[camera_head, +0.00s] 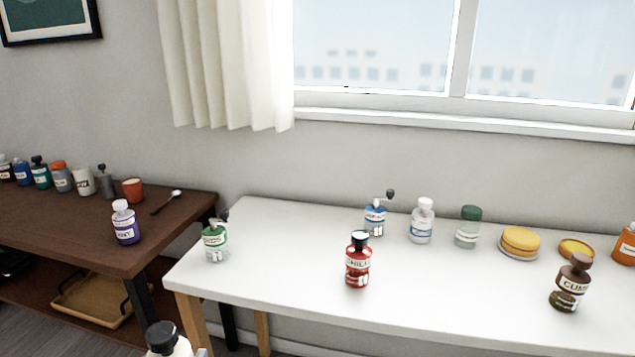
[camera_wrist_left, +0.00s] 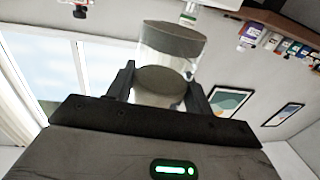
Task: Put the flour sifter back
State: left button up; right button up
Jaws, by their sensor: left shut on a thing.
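My left gripper (camera_wrist_left: 159,80) is shut around a clear, round-walled jar (camera_wrist_left: 172,52) with grey ends, a finger on each side of it. In the head view the held thing shows only in part at the bottom edge, as a dark cap over a whitish body (camera_head: 160,340). It looks like the flour sifter, but no label on it can be read. It is in front of the white table (camera_head: 270,262), apart from it. My right gripper is not in view.
A green-labelled jar (camera_head: 215,243), a red chili bottle (camera_head: 358,262) and a brown bottle (camera_head: 570,285) stand toward the table's front. A blue-labelled grinder (camera_head: 375,219) and several containers line its back. The back-left is clear. A dark shelf (camera_head: 75,218) with several bottles stands left.

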pick_arm(q)
jog(key=shift+w+d+r+n+y, duration=0.15)
jog(key=shift+d+r+n+y, duration=0.2)
jog(key=shift+n+y, duration=0.4)
dwell(0.4)
